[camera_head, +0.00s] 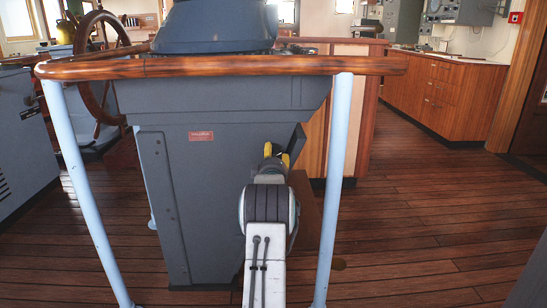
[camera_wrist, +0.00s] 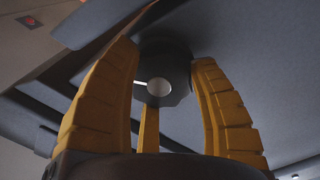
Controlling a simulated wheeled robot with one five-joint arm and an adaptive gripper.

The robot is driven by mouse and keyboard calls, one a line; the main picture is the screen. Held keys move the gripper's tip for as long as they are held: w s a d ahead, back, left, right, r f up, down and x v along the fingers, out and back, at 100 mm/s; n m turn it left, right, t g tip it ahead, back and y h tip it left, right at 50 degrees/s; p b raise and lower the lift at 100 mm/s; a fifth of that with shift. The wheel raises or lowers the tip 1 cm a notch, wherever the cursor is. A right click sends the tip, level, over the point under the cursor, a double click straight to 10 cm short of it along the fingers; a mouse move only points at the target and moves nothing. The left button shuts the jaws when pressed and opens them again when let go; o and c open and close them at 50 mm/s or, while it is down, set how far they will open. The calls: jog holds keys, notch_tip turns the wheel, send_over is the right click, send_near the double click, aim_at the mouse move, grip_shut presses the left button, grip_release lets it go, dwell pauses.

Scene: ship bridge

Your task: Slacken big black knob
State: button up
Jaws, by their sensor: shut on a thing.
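The big black knob (camera_wrist: 168,82) shows in the wrist view, with a pale round centre, under an overhanging part of the grey console. My gripper (camera_wrist: 165,90) has yellow fingers on the left and right sides of the knob and another finger behind it. It is shut on the knob. In the head view my gripper (camera_head: 277,153) is at the right side of the grey console (camera_head: 215,190), and the knob is hidden behind the arm and gripper there.
A wooden handrail (camera_head: 230,67) on pale blue posts (camera_head: 338,180) runs in front of the console, with my arm reaching between the posts. A ship's wheel (camera_head: 100,80) stands at left. Wooden cabinets (camera_head: 445,92) line the back right. The plank floor (camera_head: 420,230) at right is clear.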

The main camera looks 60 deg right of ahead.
jog(key=shift+f, duration=0.35)
jog(key=o, duration=0.9)
jog(key=shift+c, duration=0.2)
jog(key=o, duration=0.4)
jog(key=shift+r, duration=0.15)
jog(key=shift+c, duration=0.2)
jog(key=v, duration=1.1)
jog(key=shift+s+a, duration=0.2)
jog(key=shift+a, duration=0.2)
